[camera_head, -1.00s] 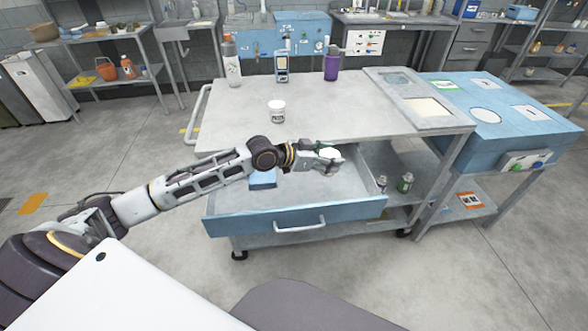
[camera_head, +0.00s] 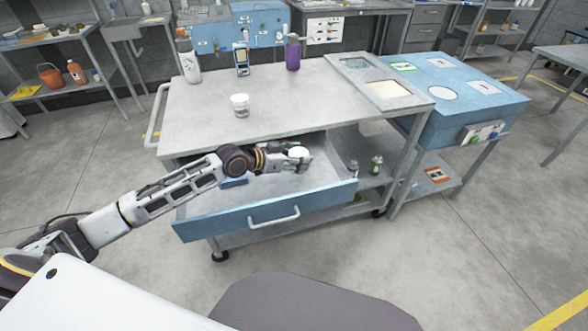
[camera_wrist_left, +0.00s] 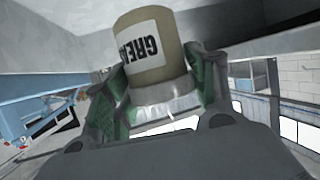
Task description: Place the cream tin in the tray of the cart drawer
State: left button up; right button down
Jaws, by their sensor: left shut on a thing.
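The cream tin (camera_wrist_left: 153,48), with a white label reading "GREA", is held between the fingers of my left gripper (camera_wrist_left: 160,92) in the left wrist view. In the head view, my left gripper (camera_head: 298,158) is over the right part of the open cart drawer (camera_head: 255,216). Only the pale end of the tin (camera_head: 299,151) shows there. I cannot tell whether the tin touches the drawer floor. A small blue object (camera_head: 233,183) lies in the drawer, partly hidden by my arm. No separate tray can be made out. My right gripper is out of view.
Two small bottles stand on the shelf right of the drawer. The cart top overhangs the drawer's back.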

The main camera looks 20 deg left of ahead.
pick_arm(q)
jog(key=shift+f, duration=1)
notch_tip(320, 180, down, 2)
jog(key=shift+f+b, duration=0.2)
jog(key=shift+b, duration=0.1)
jog(key=shift+f, duration=0.6)
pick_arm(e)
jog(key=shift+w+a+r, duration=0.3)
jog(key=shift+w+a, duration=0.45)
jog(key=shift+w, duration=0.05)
